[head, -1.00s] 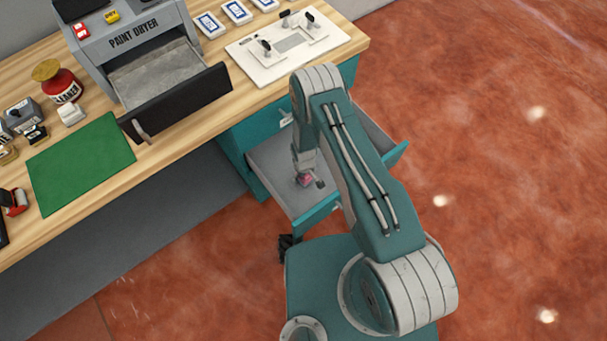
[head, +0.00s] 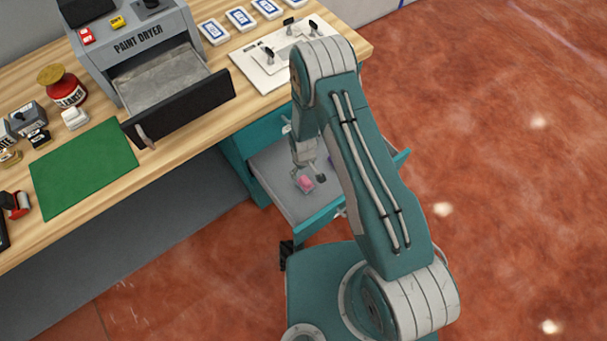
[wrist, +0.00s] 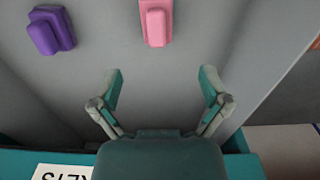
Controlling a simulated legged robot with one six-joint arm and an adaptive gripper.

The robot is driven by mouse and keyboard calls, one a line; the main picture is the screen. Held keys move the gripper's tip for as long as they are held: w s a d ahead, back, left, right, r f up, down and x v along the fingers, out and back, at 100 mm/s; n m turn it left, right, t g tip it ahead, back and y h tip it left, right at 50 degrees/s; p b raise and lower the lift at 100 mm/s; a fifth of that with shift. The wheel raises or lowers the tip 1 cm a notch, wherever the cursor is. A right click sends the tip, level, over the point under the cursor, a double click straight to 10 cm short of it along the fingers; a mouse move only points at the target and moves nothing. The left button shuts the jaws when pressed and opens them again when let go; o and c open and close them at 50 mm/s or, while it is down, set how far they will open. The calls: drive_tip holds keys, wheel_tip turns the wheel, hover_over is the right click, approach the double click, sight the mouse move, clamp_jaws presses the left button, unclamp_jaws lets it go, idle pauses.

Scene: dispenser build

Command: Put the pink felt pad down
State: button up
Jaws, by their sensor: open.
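The pink felt pad (head: 305,183) lies on the grey floor of the open teal drawer (head: 319,220). In the wrist view the pink pad (wrist: 155,22) sits at the top, ahead of my gripper's fingers and apart from them. My gripper (wrist: 163,80) is open with nothing between its fingertips. In the head view my gripper (head: 309,172) is inside the drawer area, just above the pink pad. A purple pad (wrist: 51,30) lies to the left of the pink one in the wrist view; my arm mostly hides it in the head view.
The drawer walls stand close around my gripper. Above is the wooden bench with the paint dryer (head: 138,40), its tray (head: 180,108) pulled out, a green mat (head: 83,167) and a white fixture board (head: 262,75). A label (wrist: 63,172) shows on the drawer front.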

drive_tip(key=shift+r, duration=0.45)
drive_tip(key=w+d+r+m+t, duration=0.1)
drive_tip(key=d+r+m, duration=0.15)
drive_tip(key=r, duration=1.45)
drive_tip(key=w+d+r+m+t, duration=0.15)
drive_tip(key=d+r, duration=0.25)
drive_tip(key=r, duration=1.3)
drive_tip(key=s+d+r+m+t, duration=0.1)
drive_tip(key=s+d+r, duration=0.2)
drive_tip(key=s+r, duration=0.6)
drive_tip(key=s+d+r+m+t, duration=0.2)
drive_tip(key=s+d+r, duration=0.2)
drive_tip(key=s+r, duration=0.5)
drive_tip(key=s, duration=0.4)
drive_tip(key=shift+r, duration=0.4)
